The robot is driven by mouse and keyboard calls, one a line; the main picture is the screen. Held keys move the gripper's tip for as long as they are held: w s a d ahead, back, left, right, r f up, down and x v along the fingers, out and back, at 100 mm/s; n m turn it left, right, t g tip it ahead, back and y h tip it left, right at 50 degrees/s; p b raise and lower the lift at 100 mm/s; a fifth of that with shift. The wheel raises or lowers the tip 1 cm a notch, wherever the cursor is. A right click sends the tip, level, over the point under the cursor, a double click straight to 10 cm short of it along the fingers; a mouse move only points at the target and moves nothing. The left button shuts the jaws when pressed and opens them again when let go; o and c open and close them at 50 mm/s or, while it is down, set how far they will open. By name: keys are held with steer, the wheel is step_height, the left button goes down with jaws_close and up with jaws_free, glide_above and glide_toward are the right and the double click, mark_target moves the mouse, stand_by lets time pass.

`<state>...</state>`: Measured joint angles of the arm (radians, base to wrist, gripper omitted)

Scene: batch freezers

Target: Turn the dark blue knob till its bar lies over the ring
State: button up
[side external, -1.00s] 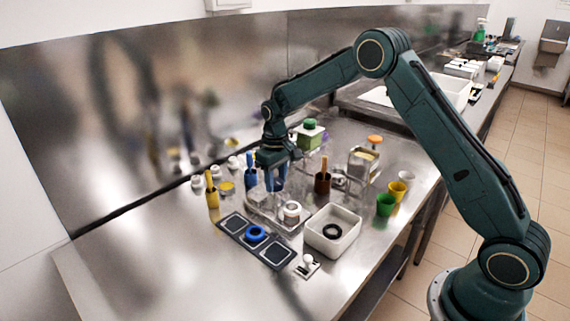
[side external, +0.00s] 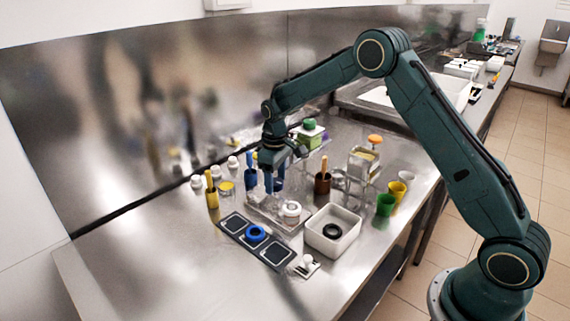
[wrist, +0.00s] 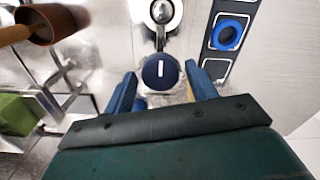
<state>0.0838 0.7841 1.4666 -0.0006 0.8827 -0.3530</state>
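The dark blue knob (wrist: 161,74) shows in the wrist view as a round cap with a white bar (wrist: 161,69) across its top, running up and down in the picture. It sits on a pale base, partly hidden by my gripper. My gripper (wrist: 161,88) is open, with one blue finger on each side of the knob; I cannot tell whether they touch it. In the side view my gripper (side external: 274,186) points down over the clear tray, and the knob is not clearly seen. A blue ring (wrist: 228,46) lies on a dark panel; no ring mark by the knob is discernible.
The dark panel (side external: 279,256) lies in front of the clear tray. A white bin (side external: 318,240) holding a black ring stands to the right. A brown pot (side external: 322,184), a yellow pot (side external: 212,199) and a green cup (side external: 385,205) stand around. The bench's front left is clear.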

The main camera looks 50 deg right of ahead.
steer(key=shift+r, duration=0.1)
stand_by(0.3)
step_height(320, 180, up, 14)
steer(key=shift+f, duration=0.2)
stand_by(0.5)
steer(key=shift+s+r, duration=0.1)
steer(key=shift+s, duration=0.05)
